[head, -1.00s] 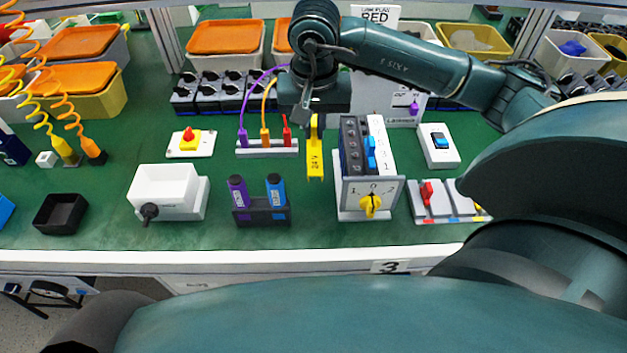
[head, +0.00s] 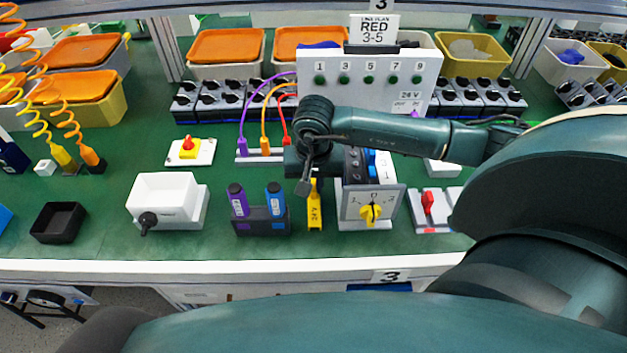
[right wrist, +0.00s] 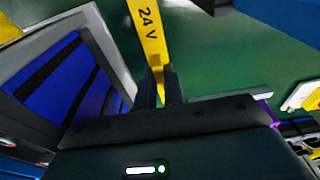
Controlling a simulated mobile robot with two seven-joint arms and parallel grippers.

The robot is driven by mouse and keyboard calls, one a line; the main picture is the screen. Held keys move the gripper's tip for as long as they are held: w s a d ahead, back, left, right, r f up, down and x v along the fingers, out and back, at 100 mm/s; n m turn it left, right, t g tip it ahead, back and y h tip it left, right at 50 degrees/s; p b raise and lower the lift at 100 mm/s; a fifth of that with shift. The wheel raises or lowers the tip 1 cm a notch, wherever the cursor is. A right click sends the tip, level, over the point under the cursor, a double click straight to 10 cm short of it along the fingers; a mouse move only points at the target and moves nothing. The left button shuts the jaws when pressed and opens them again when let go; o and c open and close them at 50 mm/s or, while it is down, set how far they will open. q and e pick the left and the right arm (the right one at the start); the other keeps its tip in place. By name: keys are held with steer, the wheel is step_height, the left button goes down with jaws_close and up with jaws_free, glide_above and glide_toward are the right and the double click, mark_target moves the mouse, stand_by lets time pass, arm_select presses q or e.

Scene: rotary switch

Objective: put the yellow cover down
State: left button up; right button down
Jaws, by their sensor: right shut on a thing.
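The yellow cover (head: 314,212) is a narrow upright strip, marked 24 V in the right wrist view (right wrist: 150,38). My right gripper (head: 311,181) is shut on its upper end, seen between the fingers in the right wrist view (right wrist: 160,90). The cover hangs down close to the green table, between the marker holder and the rotary switch box. I cannot tell whether its lower end touches the table. The rotary switch box (head: 353,204) with a yellow knob (head: 370,213) stands just right of the cover. My left gripper is not in view.
A dark holder (head: 262,222) with a purple and a blue marker stands close left of the cover. A white box with a black knob (head: 165,197) is further left. A white panel (head: 380,69) stands behind. The table's front edge (head: 230,267) is near.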

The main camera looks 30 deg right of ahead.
mark_target(313, 191)
steer(key=shift+f, duration=0.1)
steer(key=c, duration=1.5)
jaws_free()
steer(key=shift+r, duration=0.35)
step_height(313, 191, up, 12)
steer(key=s, duration=0.1)
steer(key=shift+a+f, duration=0.2)
steer(key=shift+a, duration=0.15)
steer(key=shift+s, duration=0.15)
